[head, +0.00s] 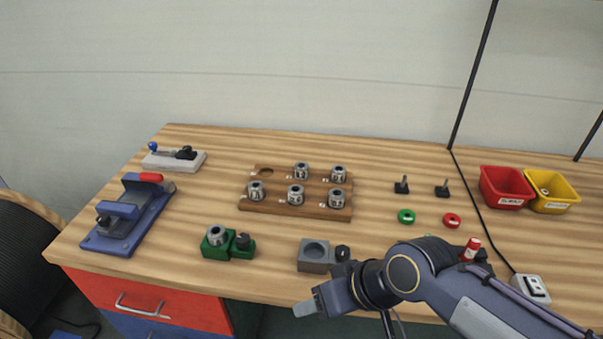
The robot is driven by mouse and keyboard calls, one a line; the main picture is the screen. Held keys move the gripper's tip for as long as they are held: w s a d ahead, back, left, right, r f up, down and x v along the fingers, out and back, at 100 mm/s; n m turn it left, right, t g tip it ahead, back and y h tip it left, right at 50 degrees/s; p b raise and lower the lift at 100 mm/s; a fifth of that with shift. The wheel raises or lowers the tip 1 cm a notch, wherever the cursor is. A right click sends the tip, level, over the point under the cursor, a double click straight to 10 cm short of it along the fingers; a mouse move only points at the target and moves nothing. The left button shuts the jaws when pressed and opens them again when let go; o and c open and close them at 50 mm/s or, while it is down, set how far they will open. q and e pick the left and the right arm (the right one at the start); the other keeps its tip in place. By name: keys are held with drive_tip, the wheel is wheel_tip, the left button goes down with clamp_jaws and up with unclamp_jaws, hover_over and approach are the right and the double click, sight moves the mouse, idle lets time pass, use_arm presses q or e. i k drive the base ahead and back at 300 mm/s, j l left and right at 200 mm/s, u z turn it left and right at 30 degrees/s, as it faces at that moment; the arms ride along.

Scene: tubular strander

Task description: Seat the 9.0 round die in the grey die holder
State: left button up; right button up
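The grey die holder (313,264) stands near the front edge of the table, its round recess empty. Several round metal dies sit upright in a wooden rack (275,209) behind it, such as one die at the front right (337,198) and one at the back right (338,173). The rack labels are too small to read, so I cannot tell which die is the 9.0. One rack hole at the back left is empty. My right gripper (308,308) is low at the front edge, just below the grey holder; its finger opening cannot be made out. My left gripper is out of view.
A green holder (214,248) with a metal die stands left of the grey one. A blue fixture (123,228) is far left. Red (506,187) and yellow (551,191) bins stand right. My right arm covers the front right table area.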

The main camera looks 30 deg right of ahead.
sight(315, 256)
drive_tip(key=k+l+z, duration=0.1)
drive_tip(key=l+z, duration=0.15)
drive_tip(key=z, duration=0.15)
drive_tip(key=k+l+z, duration=0.1)
drive_tip(key=l+z, duration=0.15)
drive_tip(key=z, duration=0.2)
drive_tip(key=i+j, duration=0.1)
drive_tip(key=j, duration=0.5)
drive_tip(key=i+j, duration=0.1)
drive_tip(key=j, duration=0.5)
drive_tip(key=i+j+z, duration=0.15)
drive_tip(key=z, duration=1.5)
drive_tip(key=i+z, duration=0.15)
drive_tip(key=i, duration=0.2)
